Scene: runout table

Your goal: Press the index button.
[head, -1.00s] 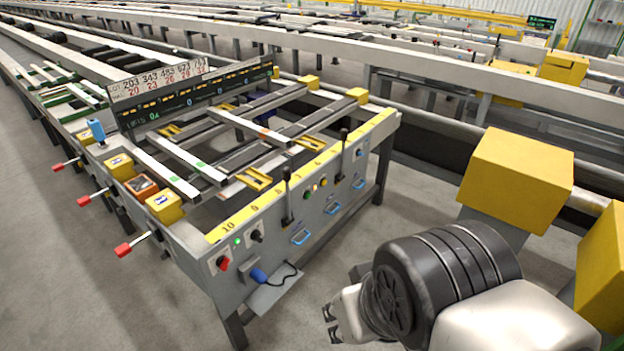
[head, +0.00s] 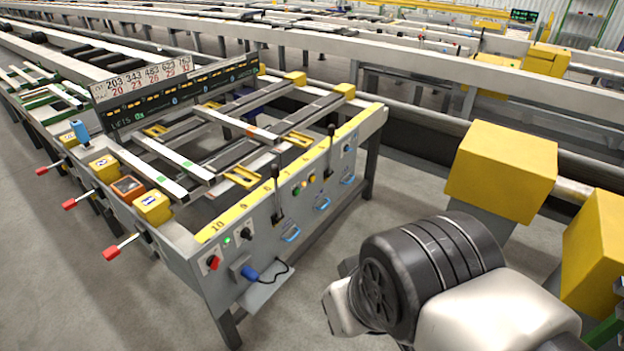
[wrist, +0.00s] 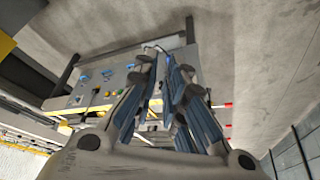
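The grey control panel (head: 262,225) is on the front of the runout table, left of my arm. It carries a green lamp (head: 226,240), a red knob (head: 213,262), a black knob (head: 246,233) and small yellow and green buttons (head: 304,185) between two black levers. I cannot read which one is the index button. The panel also shows in the wrist view (wrist: 92,88), with coloured buttons on it. My gripper (wrist: 167,62) is empty, its two fingers apart with a narrow gap. In the head view its fingers are hidden behind my wrist; it is right of the panel, not touching it.
Blue handles (head: 290,233) and a blue plug (head: 249,273) with a black cable stick out of the panel. Red-tipped levers (head: 112,252) project at the left. Yellow boxes (head: 502,162) stand at the right. Grey floor is clear before the panel.

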